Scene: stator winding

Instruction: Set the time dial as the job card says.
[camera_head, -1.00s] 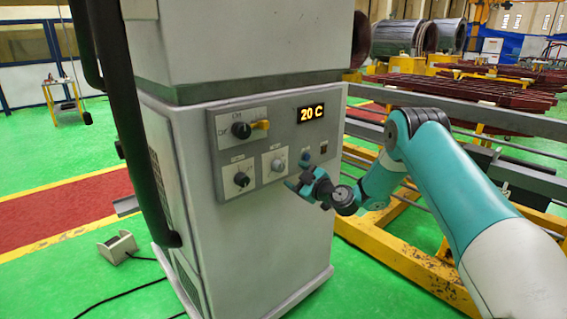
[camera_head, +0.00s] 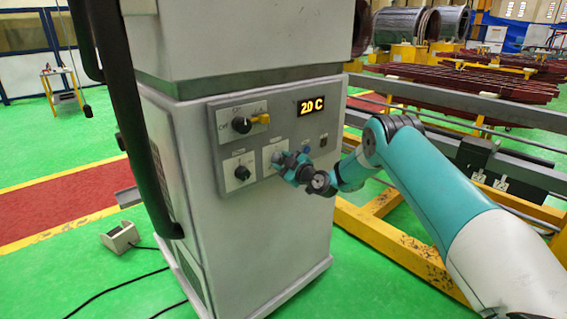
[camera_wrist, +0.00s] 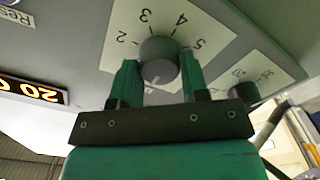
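The grey control panel (camera_head: 222,158) on the machine holds a round dial, now mostly hidden by my gripper (camera_head: 288,167) in the head view. In the wrist view this grey dial knob (camera_wrist: 159,58) sits on a white plate with numbers 2 to 5. My gripper (camera_wrist: 158,84) is open, with one green finger on each side of the knob and small visible gaps. A second dial (camera_head: 242,172) at the lower left of the panel also shows in the wrist view (camera_wrist: 244,88), with a scale of larger numbers. No label reading time and no job card can be made out.
A selector (camera_head: 241,125) and a yellow handle (camera_head: 262,119) are on the upper panel. The display (camera_head: 311,105) reads 20 C. A blue button (camera_head: 305,150) and a rocker switch (camera_head: 323,140) lie right of my gripper. A yellow frame (camera_head: 395,245) stands at the right.

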